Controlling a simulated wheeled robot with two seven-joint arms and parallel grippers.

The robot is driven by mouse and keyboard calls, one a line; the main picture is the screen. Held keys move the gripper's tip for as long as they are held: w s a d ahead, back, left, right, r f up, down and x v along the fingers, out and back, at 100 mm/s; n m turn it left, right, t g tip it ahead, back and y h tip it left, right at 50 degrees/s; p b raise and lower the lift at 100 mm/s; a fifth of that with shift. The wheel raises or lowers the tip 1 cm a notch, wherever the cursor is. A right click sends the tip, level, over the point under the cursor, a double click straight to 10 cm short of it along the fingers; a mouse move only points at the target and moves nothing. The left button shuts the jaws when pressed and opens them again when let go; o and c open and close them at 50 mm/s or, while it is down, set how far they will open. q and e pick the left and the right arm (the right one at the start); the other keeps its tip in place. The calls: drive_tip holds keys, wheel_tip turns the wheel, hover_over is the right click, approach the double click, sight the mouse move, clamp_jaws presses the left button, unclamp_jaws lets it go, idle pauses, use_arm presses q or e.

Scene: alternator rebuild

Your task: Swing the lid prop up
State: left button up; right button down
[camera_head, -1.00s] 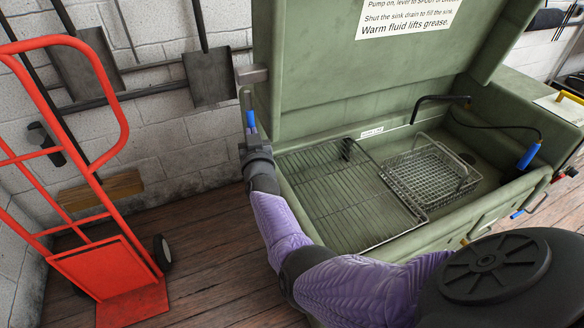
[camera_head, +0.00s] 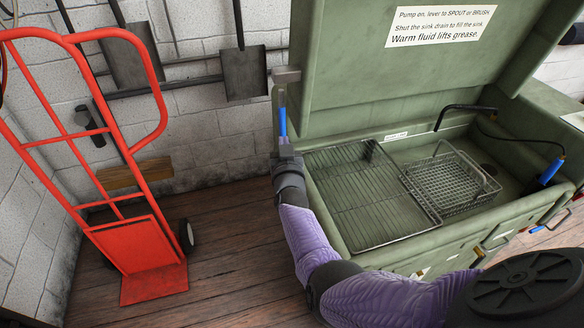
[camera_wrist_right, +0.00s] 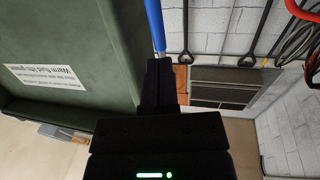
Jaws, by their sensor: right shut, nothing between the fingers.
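The parts washer's green lid (camera_head: 400,75) stands open above its sink. The lid prop is a thin grey bar with a blue grip (camera_head: 282,122), hanging about upright at the lid's left side below a grey bracket (camera_head: 286,75). My right gripper (camera_head: 284,146) is just below the blue grip, its fingers shut and empty, pointing up at it. In the right wrist view the blue grip (camera_wrist_right: 154,25) runs up from just beyond the dark fingertips (camera_wrist_right: 158,62). I cannot tell whether they touch. My left gripper is out of view.
The green sink (camera_head: 440,240) holds a wire rack (camera_head: 355,195) and a mesh basket (camera_head: 450,185). A red hand truck (camera_head: 140,240) stands at the left. Shovels (camera_head: 240,75) hang on the block wall. Bare floor lies between hand truck and sink.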

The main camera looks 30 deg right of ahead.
use_arm(q)
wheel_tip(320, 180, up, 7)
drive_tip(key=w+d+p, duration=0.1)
drive_tip(key=p, duration=0.4)
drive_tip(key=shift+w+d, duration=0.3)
use_arm(e)
drive_tip(key=v, duration=0.7)
drive_tip(key=shift+s, duration=0.2)
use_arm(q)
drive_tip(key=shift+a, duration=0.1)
use_arm(e)
drive_tip(key=shift+r, duration=0.1)
